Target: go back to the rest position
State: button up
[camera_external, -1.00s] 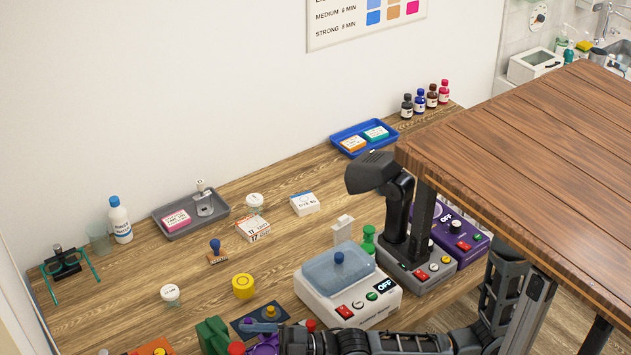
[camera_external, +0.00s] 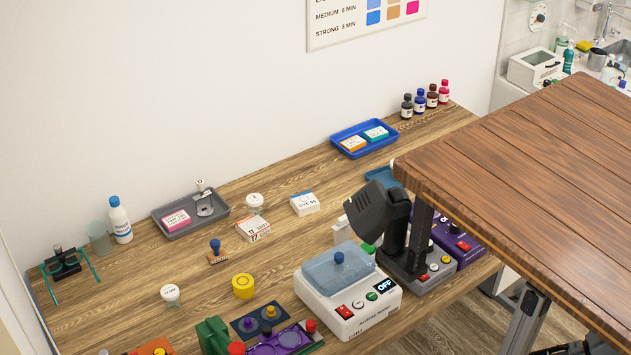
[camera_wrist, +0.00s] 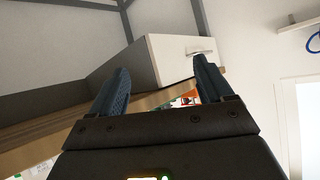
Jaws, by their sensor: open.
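My gripper (camera_wrist: 160,64) shows in the wrist view with its two dark fingers apart and nothing between them. Beyond the fingers is a pale cabinet front with a handle (camera_wrist: 200,50). In the external view the gripper is out of the picture. Only a dark piece of my arm (camera_external: 585,346) shows at the bottom right edge, clear of the bench things.
The wooden bench (camera_external: 150,262) holds a white device with a blue lid (camera_external: 342,312), a black-headed device (camera_external: 378,214), a purple panel (camera_external: 262,346), a grey tray (camera_external: 172,232) and a blue tray (camera_external: 340,151). A brown tabletop (camera_external: 520,160) overhangs at the right.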

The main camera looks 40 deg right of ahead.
jog(key=s+d+f+m+h, duration=0.1)
jog(key=s+d+m+h, duration=0.25)
jog(key=d, duration=0.65)
jog(key=w+d+r+m+t+h, duration=0.6)
jog(key=w+d+r+t, duration=0.2)
jog(key=w+d+r, duration=0.6)
jog(key=w+r, duration=0.2)
jog(key=w, duration=0.1)
jog(key=shift+d, duration=0.25)
jog(key=shift+f, duration=0.1)
